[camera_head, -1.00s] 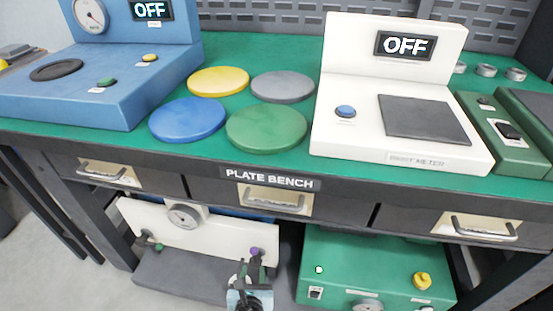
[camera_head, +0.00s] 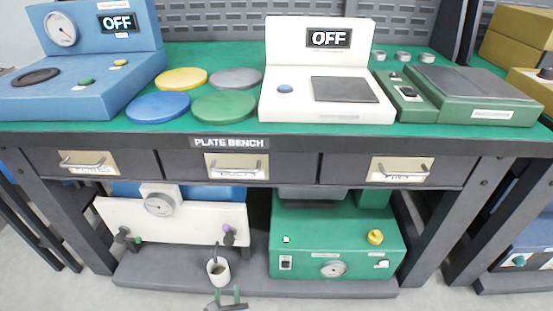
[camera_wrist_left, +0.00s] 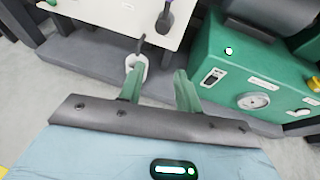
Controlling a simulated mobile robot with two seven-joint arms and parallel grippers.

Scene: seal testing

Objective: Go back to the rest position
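My left gripper (camera_head: 227,294) shows at the bottom edge of the head view, in front of the bench's lower shelf. In the left wrist view its two green fingers (camera_wrist_left: 160,76) stand apart with nothing between them, so it is open and empty. A small white cup (camera_head: 218,271) with a dark stick in it stands upright just beyond the gripper; it also shows past the left fingertip in the wrist view (camera_wrist_left: 139,66). My right gripper is not in view.
The plate bench (camera_head: 330,143) carries a blue device (camera_head: 95,95), several coloured discs, a white meter (camera_head: 325,105) and a green device (camera_head: 475,95). Below stand a white gauge panel (camera_head: 185,215) and a green box (camera_head: 335,240). Grey floor lies in front.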

